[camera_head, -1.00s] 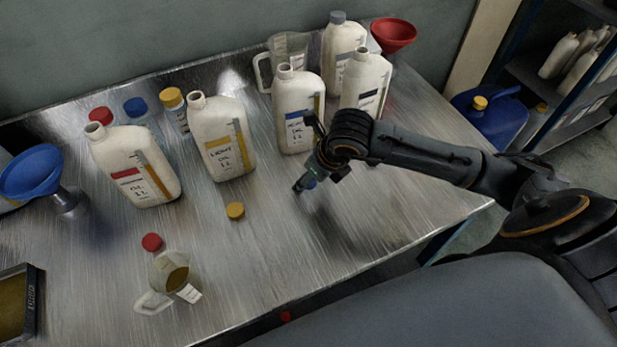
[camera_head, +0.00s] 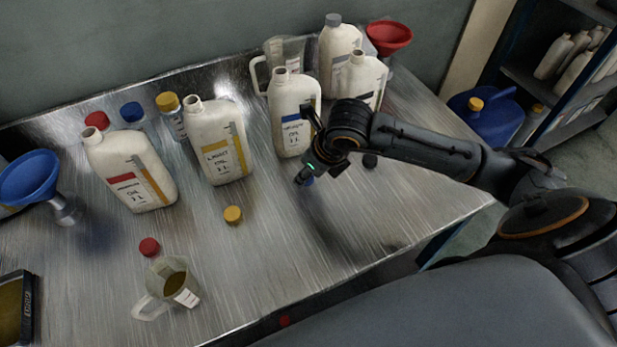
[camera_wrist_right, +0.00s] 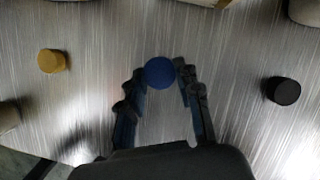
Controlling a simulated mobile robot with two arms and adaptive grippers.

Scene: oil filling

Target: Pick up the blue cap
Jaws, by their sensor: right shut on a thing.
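The blue cap (camera_wrist_right: 160,72) sits between the fingertips of my right gripper (camera_wrist_right: 160,77) in the right wrist view, with a finger at each side. My right gripper is shut on it. In the head view the blue cap (camera_head: 308,182) is partly hidden by my right gripper (camera_head: 305,174), in front of the blue-labelled oil bottle (camera_head: 292,118). I cannot tell whether the cap is clear of the table. My left gripper is in neither view.
A yellow cap (camera_head: 233,214) and a black cap (camera_head: 370,160) lie apart on the metal table (camera_head: 290,270). Several white bottles stand behind. A measuring jug (camera_head: 167,288) and a red cap (camera_head: 149,246) are at front left. The table's front middle is clear.

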